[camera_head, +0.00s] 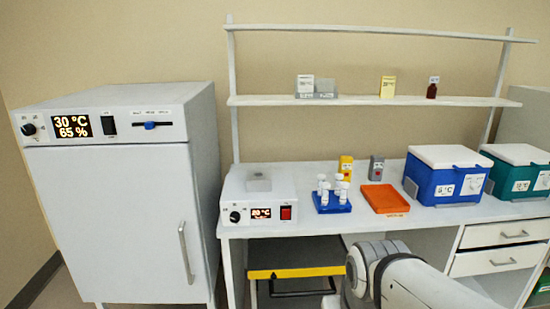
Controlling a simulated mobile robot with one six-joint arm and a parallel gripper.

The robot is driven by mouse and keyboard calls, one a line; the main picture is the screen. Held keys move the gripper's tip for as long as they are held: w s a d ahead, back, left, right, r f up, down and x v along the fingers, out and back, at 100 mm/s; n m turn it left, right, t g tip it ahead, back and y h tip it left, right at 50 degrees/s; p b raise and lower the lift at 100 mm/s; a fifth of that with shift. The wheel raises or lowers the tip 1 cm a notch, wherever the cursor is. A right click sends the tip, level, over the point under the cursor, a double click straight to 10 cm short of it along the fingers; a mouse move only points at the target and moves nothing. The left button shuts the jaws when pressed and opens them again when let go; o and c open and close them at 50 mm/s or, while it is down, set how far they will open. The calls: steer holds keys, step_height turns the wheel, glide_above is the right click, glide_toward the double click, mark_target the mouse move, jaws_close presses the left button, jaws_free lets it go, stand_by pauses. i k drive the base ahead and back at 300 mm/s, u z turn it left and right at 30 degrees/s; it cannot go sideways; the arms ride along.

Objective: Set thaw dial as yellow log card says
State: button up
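The thaw unit (258,196) is a white box at the left end of the bench. Its black thaw dial (235,216) sits on the left of the front panel. An orange display (261,213) beside it seems to read 20 °C. A red switch (286,213) is to the right. The yellow log card (388,87) stands upright on the lower shelf; its print is too small to read surely. My arm shows at the bottom, in front of the bench, but my gripper is out of view.
A white cabinet (125,225) at left has its own dial (29,129) and a 30 °C, 65 % display. A blue rack of vials (332,207), an orange tray (384,199), a blue cooler (441,185) and a teal cooler (510,180) stand on the bench. Drawers (494,235) are below.

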mark_target(235, 217)
steer(key=z, duration=2.45)
steer(key=k, duration=1.4)
steer(key=u, duration=1.35)
steer(key=i, duration=0.8)
